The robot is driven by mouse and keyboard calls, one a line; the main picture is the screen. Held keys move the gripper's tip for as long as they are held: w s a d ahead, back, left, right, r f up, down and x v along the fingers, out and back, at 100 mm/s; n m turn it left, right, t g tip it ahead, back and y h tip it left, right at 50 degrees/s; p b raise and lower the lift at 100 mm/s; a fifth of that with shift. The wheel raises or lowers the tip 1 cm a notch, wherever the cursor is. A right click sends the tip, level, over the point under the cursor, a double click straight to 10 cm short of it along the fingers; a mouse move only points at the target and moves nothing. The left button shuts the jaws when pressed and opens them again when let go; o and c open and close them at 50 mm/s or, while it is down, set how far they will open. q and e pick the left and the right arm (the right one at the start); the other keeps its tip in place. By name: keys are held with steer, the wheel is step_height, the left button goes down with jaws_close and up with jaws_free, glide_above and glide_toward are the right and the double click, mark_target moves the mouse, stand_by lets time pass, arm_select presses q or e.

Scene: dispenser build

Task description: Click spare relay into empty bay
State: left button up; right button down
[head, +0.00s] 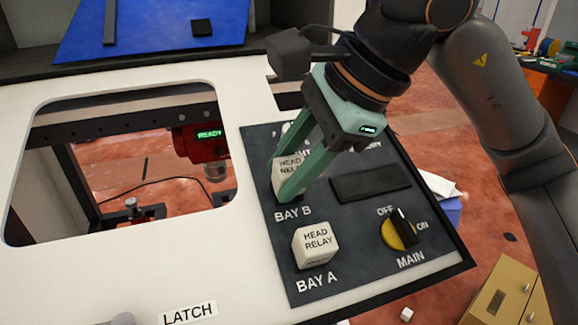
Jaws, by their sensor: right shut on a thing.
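My right gripper (284,184) reaches down from the upper right with its green fingers shut on a white cube relay (289,163) marked HEAD RELAY. This relay is at the BAY B spot, just above the label, on the dark control panel (357,262). The fingers hide its sides and base, so I cannot tell whether it is fully seated. A second white relay (318,244), also marked HEAD RELAY, sits in BAY A below. My left gripper is not in view.
A yellow MAIN switch (399,232) with a black handle is right of BAY A. A dark blank strip (370,184) lies above it. At left, a window opening shows a red unit (201,143) with a green READY display. A blue mat (150,28) lies on top.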

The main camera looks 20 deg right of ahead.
steer(key=shift+w+f, duration=0.15)
steer(key=shift+f, duration=0.15)
stand_by(0.7)
jaws_free()
stand_by(0.8)
steer(key=shift+r, duration=0.2)
steer(key=shift+p+v, duration=1.4)
steer(key=shift+v, duration=1.45)
steer(key=shift+d+f, duration=0.1)
